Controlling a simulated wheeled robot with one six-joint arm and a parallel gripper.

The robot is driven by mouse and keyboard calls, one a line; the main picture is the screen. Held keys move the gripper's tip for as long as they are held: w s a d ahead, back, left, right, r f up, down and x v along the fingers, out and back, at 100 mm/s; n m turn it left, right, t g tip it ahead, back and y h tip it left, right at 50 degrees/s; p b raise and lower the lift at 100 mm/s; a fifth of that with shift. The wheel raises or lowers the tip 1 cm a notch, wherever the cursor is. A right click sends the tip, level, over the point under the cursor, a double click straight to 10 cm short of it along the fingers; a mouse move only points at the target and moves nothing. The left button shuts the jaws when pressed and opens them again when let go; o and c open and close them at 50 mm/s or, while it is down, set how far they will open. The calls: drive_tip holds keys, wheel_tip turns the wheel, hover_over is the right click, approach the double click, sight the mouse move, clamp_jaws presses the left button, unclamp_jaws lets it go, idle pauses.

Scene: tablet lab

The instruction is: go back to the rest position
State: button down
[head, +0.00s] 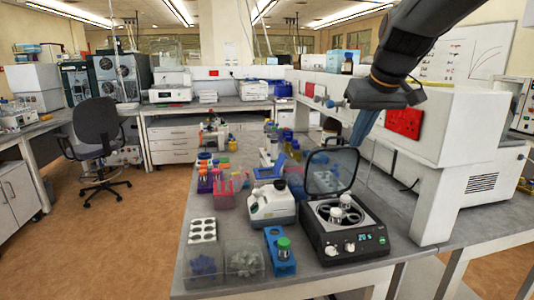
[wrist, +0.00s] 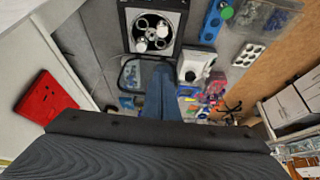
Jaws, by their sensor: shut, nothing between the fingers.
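My gripper (head: 358,138) hangs from my dark arm at the upper right of the head view. Its blue fingers are together and hold nothing. It is in the air, above and behind the open lid of the black device (head: 345,248) as the head view shows it. In the wrist view the gripper (wrist: 160,75) points down over the bench, with the fingers closed into one blue shape. The black device (wrist: 153,35) shows beyond the fingertips, its lid open and white-capped vials in its round holder.
A white shelf unit with a red panel (head: 403,122) stands close to the arm. On the bench are a white instrument (head: 271,207), a blue rack with a green-capped vial (head: 281,255), clear bins (head: 243,262) and a white well tray (head: 202,229). The floor (head: 120,235) at left is mostly clear.

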drive_tip(key=s+a+f+g, duration=0.1)
drive_tip(key=s+f, duration=0.5)
drive_tip(key=f, duration=0.3)
drive_tip(key=s+f+m+g, duration=0.1)
drive_tip(key=s+f, duration=0.6)
drive_tip(key=f, duration=0.3)
drive_tip(key=s+a+f+g+h+b, duration=0.1)
drive_tip(key=s+f+g, duration=0.1)
drive_tip(key=s+f, duration=0.4)
wheel_tip(320, 180, down, 4)
drive_tip(key=shift+s+a+r+m, duration=0.25)
drive_tip(key=shift+s+a+m, duration=0.1)
drive_tip(key=shift+m, duration=0.05)
drive_tip(key=shift+a, duration=0.1)
